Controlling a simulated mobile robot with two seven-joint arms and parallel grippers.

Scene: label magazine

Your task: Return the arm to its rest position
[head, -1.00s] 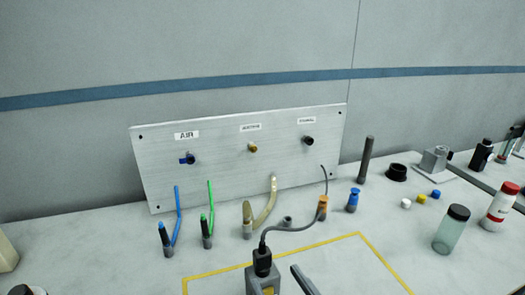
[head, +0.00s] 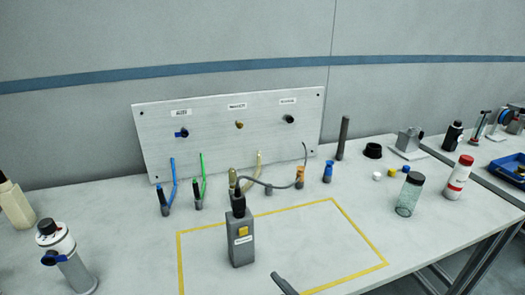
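A dark grey finger-like part, seemingly the tip of my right gripper (head: 285,284), enters at the bottom edge. Only this one piece shows, so its opening is hidden. It is in front of and to the right of a grey box (head: 241,246) with a yellow button and a label, with a visible gap between them in the picture. The box stands upright inside the yellow outline on the table, with a black plug and grey cable at its top. My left gripper is out of view.
A silver panel (head: 220,150) with three ports stands behind coloured hoses and connectors. A clear jar (head: 409,197) and a red-white bottle (head: 457,180) are at the right. The outlined area is mostly clear.

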